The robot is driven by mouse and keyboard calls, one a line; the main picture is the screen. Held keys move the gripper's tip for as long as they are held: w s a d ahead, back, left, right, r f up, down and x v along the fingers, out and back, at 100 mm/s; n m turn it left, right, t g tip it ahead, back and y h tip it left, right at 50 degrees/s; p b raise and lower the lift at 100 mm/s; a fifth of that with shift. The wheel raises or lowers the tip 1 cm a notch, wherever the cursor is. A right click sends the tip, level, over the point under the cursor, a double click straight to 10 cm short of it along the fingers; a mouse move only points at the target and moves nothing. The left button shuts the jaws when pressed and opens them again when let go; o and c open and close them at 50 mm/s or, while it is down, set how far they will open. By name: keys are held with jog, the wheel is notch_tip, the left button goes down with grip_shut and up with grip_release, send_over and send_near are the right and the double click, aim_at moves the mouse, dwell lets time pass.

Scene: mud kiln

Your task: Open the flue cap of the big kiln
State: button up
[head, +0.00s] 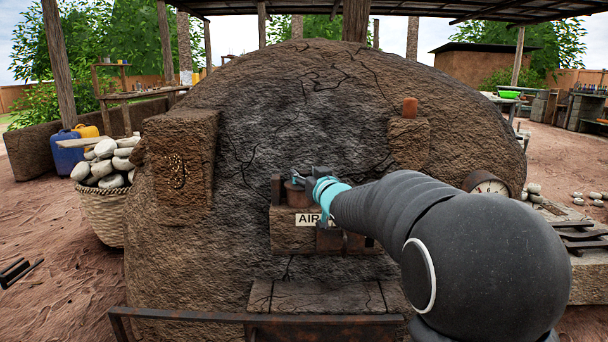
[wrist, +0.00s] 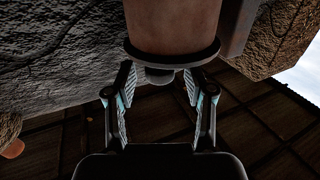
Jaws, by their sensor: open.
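The big kiln (head: 310,90) is a cracked, domed mud body filling the middle of the head view. A short terracotta pipe (head: 294,194) stands on a ledge on its front, partly hidden by my gripper (head: 320,182). In the wrist view, which looks upside down, the pipe (wrist: 172,22) ends in a dark, round cap (wrist: 172,57) with a small knob (wrist: 160,76), apparently the flue cap. My gripper (wrist: 158,86) is open, with one finger on each side of the knob. I cannot tell whether either finger touches it.
A sign reading "AIR" (head: 307,219) is on the ledge's front, partly covered by my arm. A terracotta cylinder (head: 410,107) stands on a right-hand block. A basket of stones (head: 106,208) is at left. A dark rail (head: 250,318) crosses low in front.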

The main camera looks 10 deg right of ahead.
jog(key=shift+w+a, duration=0.2)
jog(key=shift+w, duration=0.5)
grip_shut()
